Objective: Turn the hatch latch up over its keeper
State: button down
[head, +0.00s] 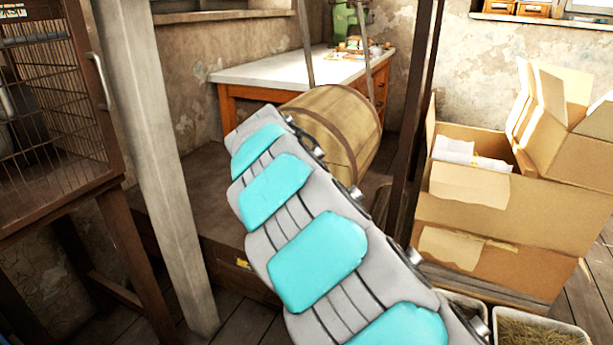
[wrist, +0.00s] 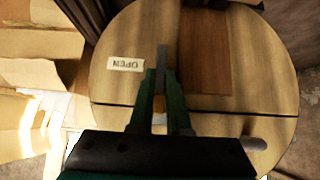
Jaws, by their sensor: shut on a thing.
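The wooden barrel (head: 345,125) lies on its side in the head view, partly behind my arm. Its round end (wrist: 125,40) fills the middle of the wrist view, with a darker brown hatch panel (wrist: 207,55) in it. A narrow grey latch bar (wrist: 162,56) shows between and beyond the green fingers of my gripper (wrist: 161,78), beside the panel's left edge. My gripper is shut on the latch. I cannot make out the keeper. The head view does not show my gripper.
An OPEN label (wrist: 126,64), upside down, is left of the latch. A grey rounded part (wrist: 253,143) sits low right on the barrel end. Cardboard boxes (head: 490,235) stand right of a dark post (head: 412,120). A white-topped workbench (head: 270,70) is behind the barrel.

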jog(key=c, duration=0.9)
grip_release()
jog(key=b+v, duration=0.1)
jog(key=v, duration=0.6)
jog(key=shift+s+r, duration=0.2)
jog(key=shift+s, duration=0.05)
